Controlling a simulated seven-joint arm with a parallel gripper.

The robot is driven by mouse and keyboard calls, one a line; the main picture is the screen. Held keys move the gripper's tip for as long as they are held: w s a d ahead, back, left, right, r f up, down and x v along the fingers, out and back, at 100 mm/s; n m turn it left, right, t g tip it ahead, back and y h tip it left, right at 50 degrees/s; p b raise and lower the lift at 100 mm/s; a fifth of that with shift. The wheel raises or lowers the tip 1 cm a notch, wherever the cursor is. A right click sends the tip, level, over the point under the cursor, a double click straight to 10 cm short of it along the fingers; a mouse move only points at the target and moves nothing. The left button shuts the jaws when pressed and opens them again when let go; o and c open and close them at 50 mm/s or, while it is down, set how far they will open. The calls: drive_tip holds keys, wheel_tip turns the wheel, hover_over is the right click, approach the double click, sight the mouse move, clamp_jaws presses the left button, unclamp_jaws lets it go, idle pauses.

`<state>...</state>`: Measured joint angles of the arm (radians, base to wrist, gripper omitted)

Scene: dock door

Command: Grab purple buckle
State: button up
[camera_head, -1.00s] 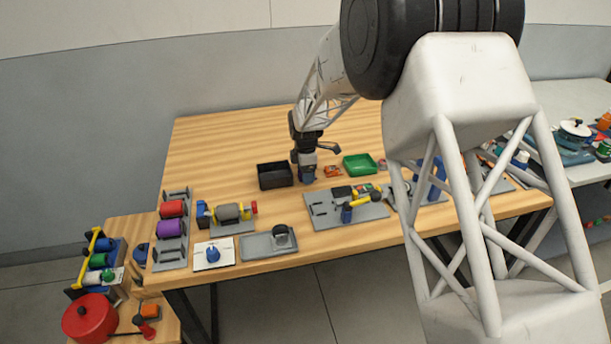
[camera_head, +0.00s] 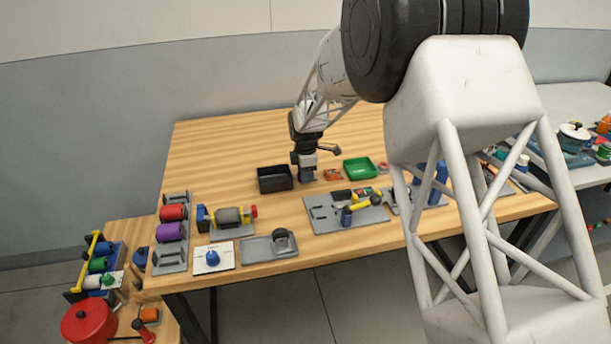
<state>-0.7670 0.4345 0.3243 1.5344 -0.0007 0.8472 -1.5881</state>
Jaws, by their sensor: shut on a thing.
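My gripper (camera_head: 307,175) is at the middle of the wooden table, pointing down between the black bin and the orange item. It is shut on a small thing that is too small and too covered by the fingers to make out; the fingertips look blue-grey. I cannot pick out a purple buckle for certain. The one clearly purple thing is a roller (camera_head: 170,232) in the grey rack at the table's left end, well away from my gripper.
A black bin (camera_head: 260,183) stands just left of my gripper, a green tray (camera_head: 347,173) to its right, with a small orange item (camera_head: 333,175) between. Grey fixture boards (camera_head: 320,219) line the front edge. The table's back left is clear. My arm hides part of the right side.

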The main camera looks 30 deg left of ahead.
wheel_tip(320, 180, up, 2)
drive_tip(key=shift+r, duration=0.1)
drive_tip(key=shift+s+d+r, duration=0.15)
drive_tip(key=shift+r, duration=0.1)
drive_tip(key=s+d, duration=0.3)
drive_tip(key=s+d+r, duration=0.1)
drive_tip(key=s+d, duration=0.6)
drive_tip(key=s, duration=0.1)
drive_tip(key=shift+s+d+r, duration=0.2)
drive_tip(key=shift+d, duration=0.1)
idle(0.4)
